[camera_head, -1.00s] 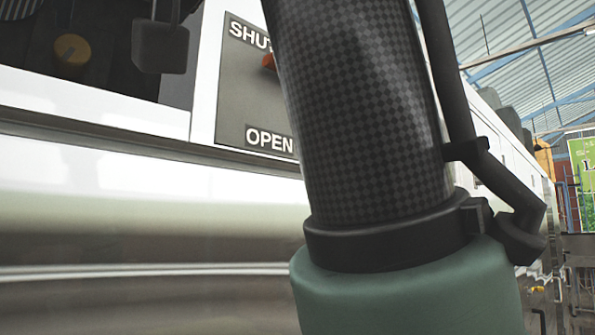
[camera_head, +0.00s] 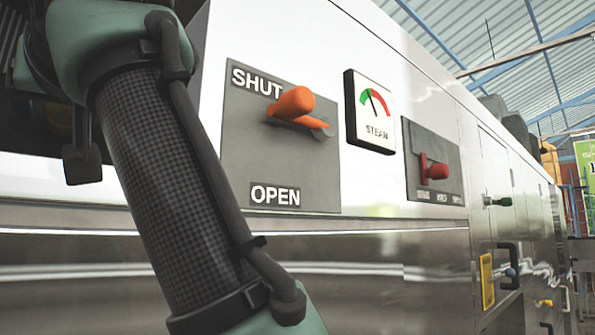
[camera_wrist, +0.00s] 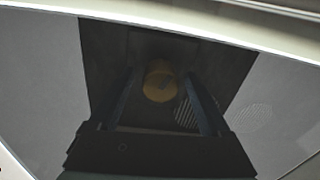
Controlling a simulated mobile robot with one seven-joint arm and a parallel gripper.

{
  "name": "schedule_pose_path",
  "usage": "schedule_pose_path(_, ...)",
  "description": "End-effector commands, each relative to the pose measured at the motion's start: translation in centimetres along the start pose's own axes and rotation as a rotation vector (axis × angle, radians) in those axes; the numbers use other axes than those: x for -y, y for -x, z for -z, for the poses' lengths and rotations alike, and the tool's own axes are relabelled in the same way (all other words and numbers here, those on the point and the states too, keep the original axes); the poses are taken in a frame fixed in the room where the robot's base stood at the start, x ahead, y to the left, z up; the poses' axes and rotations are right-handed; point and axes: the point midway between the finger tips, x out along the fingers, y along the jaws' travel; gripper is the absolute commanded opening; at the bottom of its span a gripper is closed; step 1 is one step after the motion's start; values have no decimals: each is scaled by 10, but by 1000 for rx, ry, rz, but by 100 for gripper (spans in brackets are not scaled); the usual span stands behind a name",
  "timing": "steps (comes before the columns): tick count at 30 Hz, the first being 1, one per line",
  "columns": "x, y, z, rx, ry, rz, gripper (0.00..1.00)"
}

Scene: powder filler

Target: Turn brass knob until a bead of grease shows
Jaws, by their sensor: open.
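The brass knob (camera_wrist: 160,82) is a dull yellow round piece in the wrist view, on a dark surface in shadow. My gripper (camera_wrist: 160,74) is open, with one dark finger on each side of the knob in the picture. I see no contact, and cannot tell how far the fingertips are from it in depth. In the head view my arm crosses the left side and the gripper's jaws cannot be made out. No bead of grease can be made out.
An orange lever (camera_head: 292,104) sticks out of a grey SHUT/OPEN plate (camera_head: 240,165) right of my arm. A STEAM gauge (camera_head: 371,108) and a red knob (camera_head: 434,170) are farther right. A green handle (camera_head: 498,201) stands out farther along the machine's steel front.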

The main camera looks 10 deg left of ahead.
Motion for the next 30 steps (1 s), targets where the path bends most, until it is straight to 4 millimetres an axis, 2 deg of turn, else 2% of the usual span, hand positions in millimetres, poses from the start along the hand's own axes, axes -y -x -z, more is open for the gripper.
schedule_pose_path(4, 0, -8, 0, 1, 0, 0, 81)
schedule_pose_path(12, 0, -9, -1, 0, 0, 0, 80)
schedule_pose_path(25, 0, -8, -1, -1, 1, 0, 2)
schedule_pose_path(30, 0, -8, 0, -1, -4, 0, 0)
